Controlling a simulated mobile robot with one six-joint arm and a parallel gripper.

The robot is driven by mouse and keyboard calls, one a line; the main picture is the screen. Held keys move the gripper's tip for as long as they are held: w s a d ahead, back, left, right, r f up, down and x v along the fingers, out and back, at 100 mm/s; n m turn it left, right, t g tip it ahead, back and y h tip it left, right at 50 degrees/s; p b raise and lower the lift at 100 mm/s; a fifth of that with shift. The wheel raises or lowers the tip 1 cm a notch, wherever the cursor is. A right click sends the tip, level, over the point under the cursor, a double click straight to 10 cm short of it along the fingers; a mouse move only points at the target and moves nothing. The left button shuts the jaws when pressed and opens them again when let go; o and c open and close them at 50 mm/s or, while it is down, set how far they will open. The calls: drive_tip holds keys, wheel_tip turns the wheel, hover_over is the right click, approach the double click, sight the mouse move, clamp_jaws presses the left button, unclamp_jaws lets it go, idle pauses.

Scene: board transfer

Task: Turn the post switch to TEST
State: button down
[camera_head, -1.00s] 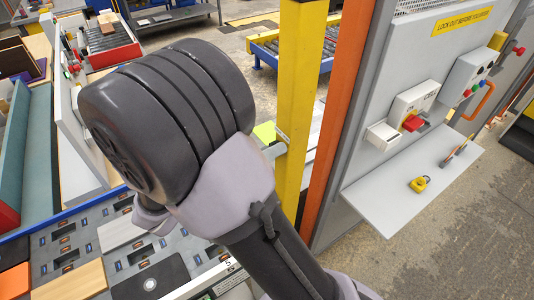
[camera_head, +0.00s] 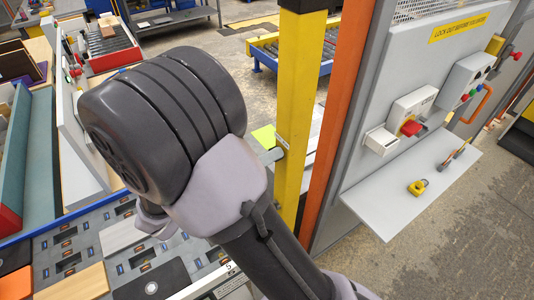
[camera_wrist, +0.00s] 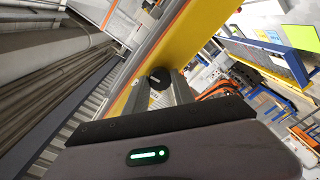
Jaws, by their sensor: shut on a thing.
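The yellow post (camera_head: 301,105) stands upright just right of my arm in the head view. In the wrist view the yellow post (camera_wrist: 190,35) runs slanting across the upper middle. The post switch (camera_wrist: 160,78) shows there as a dark round knob with a pale mark. My gripper (camera_wrist: 160,92) is shut on the switch, one grey finger on each side. Its setting and any TEST label cannot be read. In the head view my own arm hides the gripper and the switch.
An orange upright (camera_head: 338,120) stands close behind the post. A grey cabinet with a red switch (camera_head: 411,128) and a shelf (camera_head: 385,212) holding a yellow padlock (camera_head: 418,187) is at the right. A bench with tiles and boards (camera_head: 75,290) lies at the lower left.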

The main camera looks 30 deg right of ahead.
drive_tip(key=shift+w+n+g+p, duration=0.1)
drive_tip(key=shift+n+g+p, duration=0.2)
drive_tip(key=shift+n+p, duration=7.5)
drive_tip(key=shift+n, duration=0.4)
drive_tip(key=shift+y, duration=0.3)
drive_tip(key=c, duration=1.1)
unclamp_jaws()
drive_tip(key=shift+o, duration=0.2)
drive_tip(key=shift+a, duration=0.15)
